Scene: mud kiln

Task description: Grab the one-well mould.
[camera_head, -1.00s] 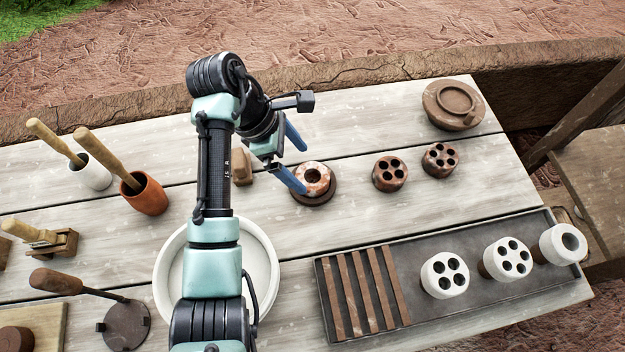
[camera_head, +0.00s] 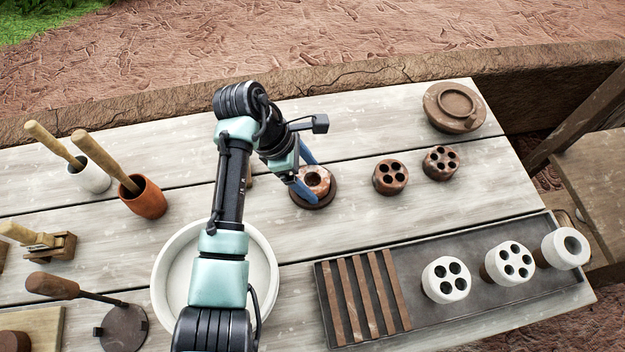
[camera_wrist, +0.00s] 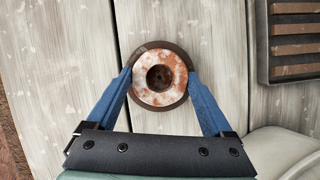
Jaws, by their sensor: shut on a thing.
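The one-well mould (camera_head: 319,176) is a round, mottled rust-and-white block with a single hole in its top. It sits on a dark round base (camera_head: 327,200) on the table. In the wrist view the mould (camera_wrist: 150,92) lies between the two blue fingers, and the dark base shows as a rim (camera_wrist: 160,47) around it. My gripper (camera_head: 312,178) is shut on the mould, one finger on each side; it also shows in the wrist view (camera_wrist: 160,78). The near finger covers part of the mould's left side in the head view.
Two rust moulds with several wells, one (camera_head: 390,177) and another (camera_head: 441,162), stand to the right. A lidded brown pot (camera_head: 431,108) is behind them. A dark tray (camera_head: 420,318) holds pale moulds and slats. A white basin (camera_head: 272,290) is under my arm.

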